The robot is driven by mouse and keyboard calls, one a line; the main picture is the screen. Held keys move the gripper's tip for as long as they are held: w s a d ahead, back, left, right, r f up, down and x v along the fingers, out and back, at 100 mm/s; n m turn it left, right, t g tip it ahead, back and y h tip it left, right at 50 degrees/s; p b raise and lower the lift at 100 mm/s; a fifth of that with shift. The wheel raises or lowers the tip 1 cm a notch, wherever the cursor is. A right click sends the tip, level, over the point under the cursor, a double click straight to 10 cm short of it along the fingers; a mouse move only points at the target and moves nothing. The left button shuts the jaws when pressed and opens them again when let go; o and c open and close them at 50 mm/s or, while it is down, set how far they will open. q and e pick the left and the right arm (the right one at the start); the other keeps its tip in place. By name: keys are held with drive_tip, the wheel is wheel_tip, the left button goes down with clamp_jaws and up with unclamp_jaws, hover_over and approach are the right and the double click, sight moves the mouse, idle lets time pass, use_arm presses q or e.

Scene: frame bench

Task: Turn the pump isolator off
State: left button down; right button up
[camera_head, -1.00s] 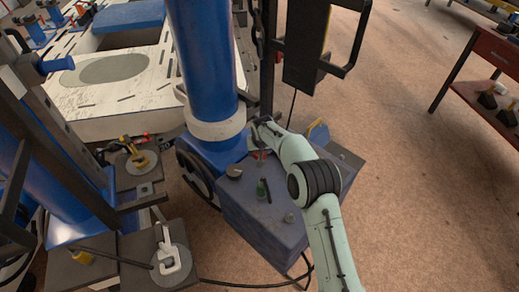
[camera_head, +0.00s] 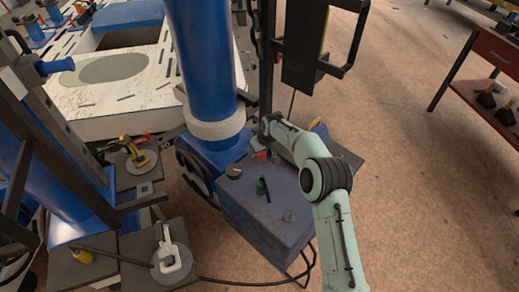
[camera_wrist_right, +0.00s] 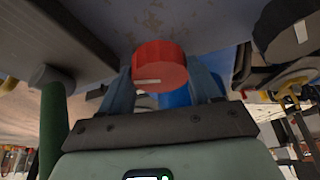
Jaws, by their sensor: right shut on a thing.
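A round red knob (camera_wrist_right: 160,62) with a white line on its near face shows in the right wrist view. It sits against a worn blue-grey surface. My right gripper (camera_wrist_right: 163,82) is shut on it, one blue-grey finger on each side. The white line lies nearly level, on the left part of the face. In the head view a small red part (camera_head: 260,154) shows beside my right wrist at the back of the blue box (camera_head: 262,222). The fingertips are hidden there. My left gripper is not in view.
A green-and-black control (camera_head: 262,187) and a dark round knob (camera_head: 233,171) are on the box top. A blue column (camera_head: 203,60) stands just behind. A black frame (camera_head: 305,50) rises near my wrist. Open floor (camera_head: 410,170) lies to the right.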

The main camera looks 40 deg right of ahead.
drive_tip(key=o, duration=1.1)
drive_tip(key=shift+c, duration=0.2)
